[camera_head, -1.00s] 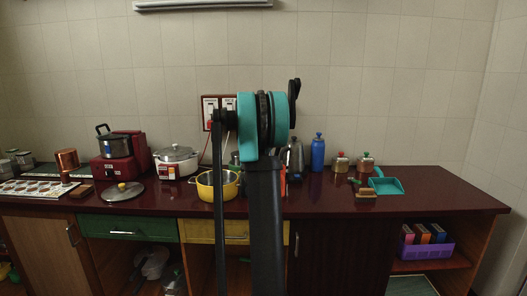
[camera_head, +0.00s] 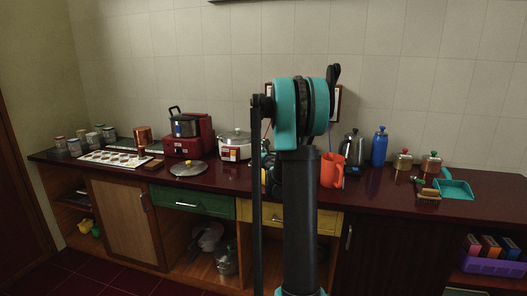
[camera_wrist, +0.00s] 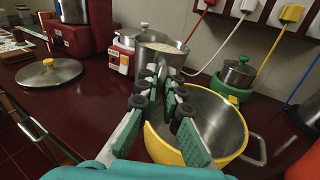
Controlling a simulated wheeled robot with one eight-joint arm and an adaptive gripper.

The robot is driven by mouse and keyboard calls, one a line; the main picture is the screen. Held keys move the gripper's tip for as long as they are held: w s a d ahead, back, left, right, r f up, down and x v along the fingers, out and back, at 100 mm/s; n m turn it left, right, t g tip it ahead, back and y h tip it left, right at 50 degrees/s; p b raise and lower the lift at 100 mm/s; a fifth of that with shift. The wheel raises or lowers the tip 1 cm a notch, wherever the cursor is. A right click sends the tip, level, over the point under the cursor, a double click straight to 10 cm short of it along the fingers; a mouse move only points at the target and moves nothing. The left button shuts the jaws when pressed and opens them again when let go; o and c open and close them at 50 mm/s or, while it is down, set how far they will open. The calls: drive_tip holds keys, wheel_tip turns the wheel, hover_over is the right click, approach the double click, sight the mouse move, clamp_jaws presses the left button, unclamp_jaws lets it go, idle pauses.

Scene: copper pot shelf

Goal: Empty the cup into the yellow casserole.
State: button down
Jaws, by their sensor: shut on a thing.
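In the wrist view my gripper (camera_wrist: 162,92) is shut on a shiny metal cup (camera_wrist: 158,57), held beyond the fingertips. The cup looks near upright and pale contents show at its rim. The fingers hide part of its lower side. The yellow casserole (camera_wrist: 228,153) stands on the counter below and to the right of the cup, partly behind the fingers. It is open and shows a bare metal inside where I can see it.
An orange jug (camera_head: 332,170) stands right of my arm. A small pot on a green base (camera_wrist: 238,75) stands behind the casserole. Cords hang from the wall.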

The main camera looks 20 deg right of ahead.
drive_tip(key=shift+s+d+f+m+y, duration=0.1)
drive_tip(key=shift+d+f+m, duration=0.3)
drive_tip(key=shift+f+m, duration=0.65)
drive_tip(key=shift+w+d+f+m+y, duration=0.1)
drive_tip(key=shift+d+f+m, duration=0.25)
drive_tip(key=shift+f+m, duration=0.7)
drive_tip(key=shift+s+d+f+m+y, duration=0.1)
drive_tip(key=shift+d+f+m, duration=0.3)
drive_tip(key=shift+f+m, duration=0.65)
drive_tip(key=d+r+m, duration=0.4)
drive_tip(key=m, duration=1.1)
drive_tip(key=shift+s+d+r+t+y, duration=0.15)
drive_tip(key=shift+s+t+y, duration=0.15)
drive_tip(key=shift+t, duration=0.1)
drive_tip(key=shift+m, duration=0.25)
drive_tip(key=shift+w, duration=0.1)
